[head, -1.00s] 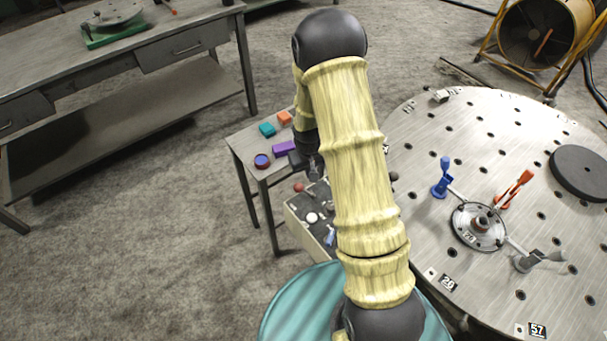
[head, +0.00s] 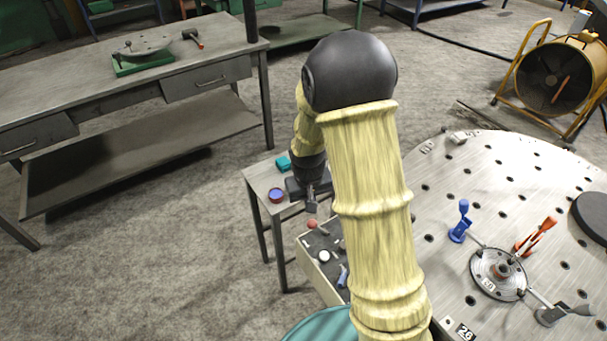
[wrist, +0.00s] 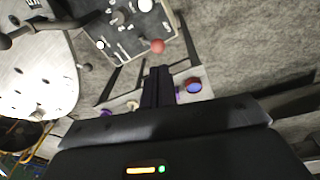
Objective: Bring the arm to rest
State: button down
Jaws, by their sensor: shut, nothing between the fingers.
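My gripper (head: 311,205) is at the end of my yellow-sleeved arm, above the front edge of a small grey side table (head: 258,180). In the wrist view its dark fingers (wrist: 157,85) are together with nothing between them. My arm rises in the middle of the head view and hides part of the side table and of the round plate.
A round perforated metal table (head: 440,270) with blue (head: 461,222) and red (head: 536,236) clamps stands at the right. A control box (head: 318,262) with a red knob is below my gripper. A teal block (head: 283,163) and a round blue-and-red piece (head: 276,195) lie on the side table. A workbench (head: 100,95) stands left.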

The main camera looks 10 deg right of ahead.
jog(key=shift+s+d, duration=0.1)
jog(key=s+d+r+m+t, duration=0.1)
jog(key=s+d+r, duration=0.1)
jog(key=s+r, duration=0.9)
jog(key=s, duration=0.3)
jog(key=shift+s+d+y+p, duration=0.15)
jog(key=shift+s+y+p, duration=0.15)
jog(key=shift+p, duration=0.1)
jog(key=shift+w+r, duration=0.1)
jog(key=shift+d, duration=0.15)
